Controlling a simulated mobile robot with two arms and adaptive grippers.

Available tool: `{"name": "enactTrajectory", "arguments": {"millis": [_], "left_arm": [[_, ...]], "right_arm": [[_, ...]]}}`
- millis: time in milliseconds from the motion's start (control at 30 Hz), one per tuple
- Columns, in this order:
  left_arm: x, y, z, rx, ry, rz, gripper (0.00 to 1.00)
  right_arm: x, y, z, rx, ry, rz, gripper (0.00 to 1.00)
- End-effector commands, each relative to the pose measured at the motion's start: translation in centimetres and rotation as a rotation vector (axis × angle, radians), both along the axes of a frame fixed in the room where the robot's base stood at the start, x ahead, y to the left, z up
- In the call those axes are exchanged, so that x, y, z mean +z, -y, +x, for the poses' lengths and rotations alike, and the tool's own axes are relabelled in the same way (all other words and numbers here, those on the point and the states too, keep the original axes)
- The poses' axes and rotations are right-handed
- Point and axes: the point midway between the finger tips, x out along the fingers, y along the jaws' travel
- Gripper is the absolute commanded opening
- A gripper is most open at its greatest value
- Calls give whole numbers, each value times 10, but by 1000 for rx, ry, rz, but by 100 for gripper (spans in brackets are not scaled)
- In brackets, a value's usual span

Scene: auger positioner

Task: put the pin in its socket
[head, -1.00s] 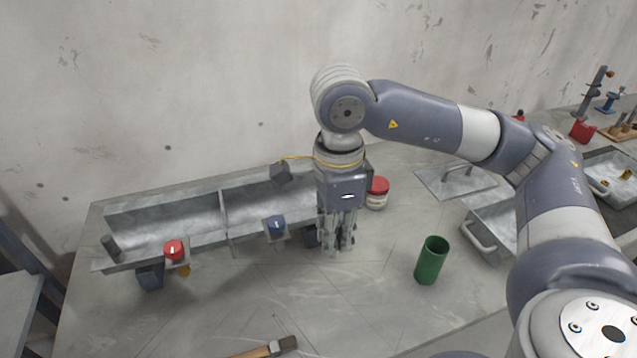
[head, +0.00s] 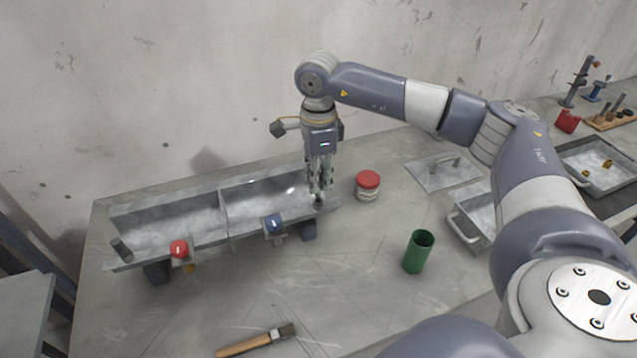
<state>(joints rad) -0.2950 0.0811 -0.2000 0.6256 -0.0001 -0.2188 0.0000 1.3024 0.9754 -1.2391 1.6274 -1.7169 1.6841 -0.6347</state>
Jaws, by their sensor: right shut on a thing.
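A grey metal trough (head: 225,232) with a middle divider stands on the table at the left. A dark grey cylindrical pin (head: 122,250) stands tilted at its left end. My right gripper (head: 319,190) points down at the trough's right end. It is shut on a small dark grey piece (head: 319,201), seemingly a pin, mostly hidden by the fingers. I cannot tell whether this piece sits in a socket or is above the trough's end. My left gripper is not in view.
A red-lidded jar (head: 367,186), a green cup (head: 418,252), a brush (head: 257,340) and a metal tray (head: 470,222) stand or lie around.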

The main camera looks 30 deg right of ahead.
Motion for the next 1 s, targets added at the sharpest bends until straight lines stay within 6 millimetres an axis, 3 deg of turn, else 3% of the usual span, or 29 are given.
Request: {"name": "enactTrajectory", "arguments": {"millis": [233, 667, 700, 800, 1000], "left_arm": [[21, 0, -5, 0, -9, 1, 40], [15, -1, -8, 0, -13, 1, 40], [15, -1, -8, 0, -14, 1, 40], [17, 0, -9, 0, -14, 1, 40], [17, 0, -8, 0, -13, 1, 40]], "right_arm": [[-26, 0, -1, -1, -4, -1, 0], [-39, 0, 0, -1, -1, 0, 0], [-39, 0, 0, -1, -1, 0, 18], [-38, 0, 0, -1, -1, 0, 36], [-38, 0, -1, -1, -1, -1, 36]]}}
